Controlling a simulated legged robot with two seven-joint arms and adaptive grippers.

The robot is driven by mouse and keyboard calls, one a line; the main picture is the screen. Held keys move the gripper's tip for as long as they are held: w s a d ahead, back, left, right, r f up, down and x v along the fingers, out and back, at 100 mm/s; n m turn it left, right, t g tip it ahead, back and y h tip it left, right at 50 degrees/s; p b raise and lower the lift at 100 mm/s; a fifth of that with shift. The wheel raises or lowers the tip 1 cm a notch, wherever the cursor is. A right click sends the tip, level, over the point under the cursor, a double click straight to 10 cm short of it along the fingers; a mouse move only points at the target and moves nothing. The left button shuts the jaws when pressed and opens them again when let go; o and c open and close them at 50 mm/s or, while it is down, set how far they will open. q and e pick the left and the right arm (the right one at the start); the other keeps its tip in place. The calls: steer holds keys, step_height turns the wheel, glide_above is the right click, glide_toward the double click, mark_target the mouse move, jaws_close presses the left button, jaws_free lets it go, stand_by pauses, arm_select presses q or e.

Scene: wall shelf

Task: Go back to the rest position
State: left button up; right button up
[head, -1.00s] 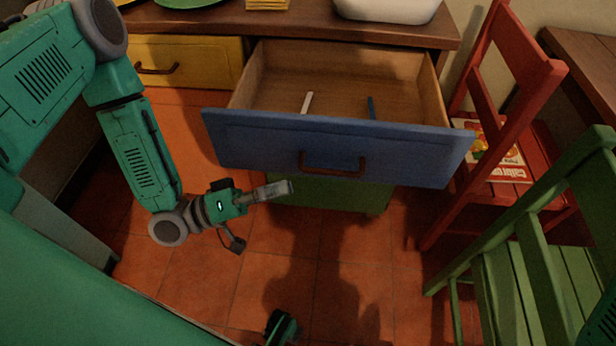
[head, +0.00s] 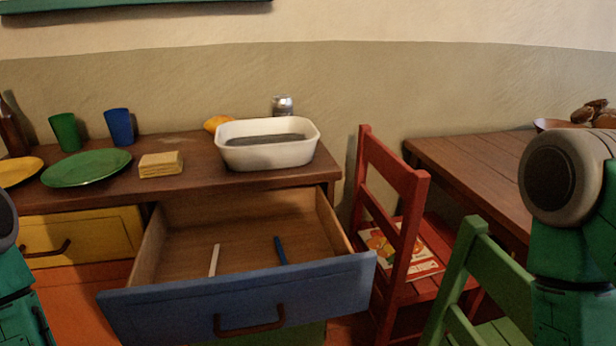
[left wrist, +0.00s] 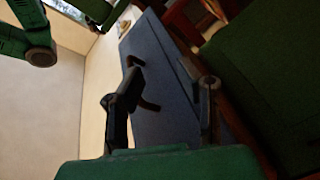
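My left gripper (left wrist: 168,80) shows only in the left wrist view, its two dark fingers spread apart with nothing between them. The blue drawer front (left wrist: 152,85) with its brown handle lies beyond the fingers; I cannot tell the exact gap. In the head view the blue drawer (head: 240,292) stands pulled open, with a white stick-like item (head: 214,260) and a blue one (head: 280,250) inside. Parts of my arms show at the left and right edges of the head view.
The wooden counter (head: 120,200) bears a white basin (head: 267,152), a green plate (head: 86,168), cups and a yellow stack (head: 161,164). A red chair (head: 395,180), a green chair (head: 470,260) and a brown table (head: 475,165) stand to the right.

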arm_select(q)
step_height(320, 180, down, 5)
steer(key=s+d+g+y, duration=0.1)
steer(key=s+g+y, duration=0.15)
steer(key=y, duration=0.25)
steer(key=s+a+f+m+g+y+p, duration=0.1)
steer(key=s+a+f+g+y+p, duration=0.1)
steer(key=s+a+g+y, duration=0.5)
steer(key=s+a+f+y, duration=0.1)
steer(key=s+a+y, duration=0.1)
steer(key=s+a, duration=0.1)
steer(key=shift+s+a+f+p, duration=0.2)
steer(key=shift+s+p, duration=0.1)
steer(key=shift+s, duration=0.55)
